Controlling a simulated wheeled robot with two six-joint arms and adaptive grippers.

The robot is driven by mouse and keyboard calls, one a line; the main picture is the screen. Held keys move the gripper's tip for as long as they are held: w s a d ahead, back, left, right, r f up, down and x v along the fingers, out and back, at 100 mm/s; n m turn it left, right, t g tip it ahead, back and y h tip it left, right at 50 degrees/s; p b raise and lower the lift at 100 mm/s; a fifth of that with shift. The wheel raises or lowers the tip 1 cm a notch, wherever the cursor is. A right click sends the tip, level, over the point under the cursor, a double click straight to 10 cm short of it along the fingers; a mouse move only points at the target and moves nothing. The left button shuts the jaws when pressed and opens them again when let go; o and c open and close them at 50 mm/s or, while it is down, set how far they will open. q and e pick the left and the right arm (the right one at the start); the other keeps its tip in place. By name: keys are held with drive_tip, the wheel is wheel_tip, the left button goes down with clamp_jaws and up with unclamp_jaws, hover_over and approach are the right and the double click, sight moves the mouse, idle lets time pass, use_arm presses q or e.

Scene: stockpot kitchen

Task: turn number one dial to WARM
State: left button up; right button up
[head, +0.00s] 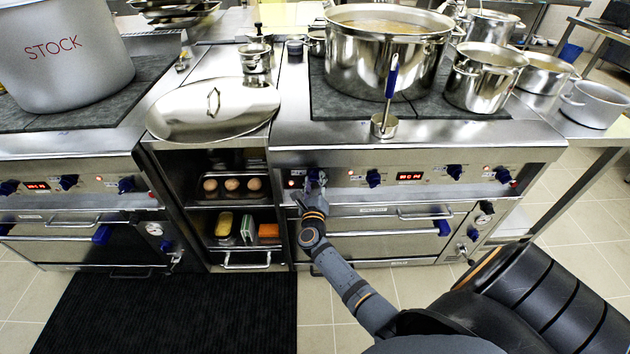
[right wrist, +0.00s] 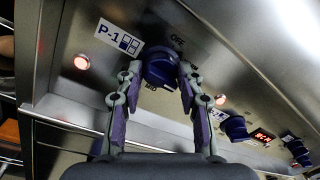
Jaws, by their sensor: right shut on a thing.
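The number one dial is a dark blue knob (right wrist: 160,66) on the steel front panel, beside a label reading P-1 (right wrist: 120,37). In the right wrist view its pointer leans toward the lower right. Marks reading OFF above and MED below show in part; I cannot read a WARM mark. My right gripper (right wrist: 157,82) has one finger on each side of the knob and is shut on it. In the head view my right gripper (head: 311,188) is at the left end of the right stove's panel and hides most of the knob. My left gripper is not in view.
A lit red lamp (right wrist: 82,61) is left of the label. More blue knobs (head: 374,178) and a red display (head: 410,177) lie to the right. An oven handle (head: 425,216) sticks out below.

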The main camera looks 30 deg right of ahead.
drive_tip(key=n+p, duration=0.1)
drive_tip(key=n, duration=0.2)
drive_tip(key=shift+n, duration=0.4)
drive_tip(key=shift+n+p, duration=0.45)
drive_tip(key=shift+n, duration=1.35)
drive_tip(key=shift+f, duration=0.1)
drive_tip(key=o, duration=1.2)
drive_tip(key=shift+c, duration=0.2)
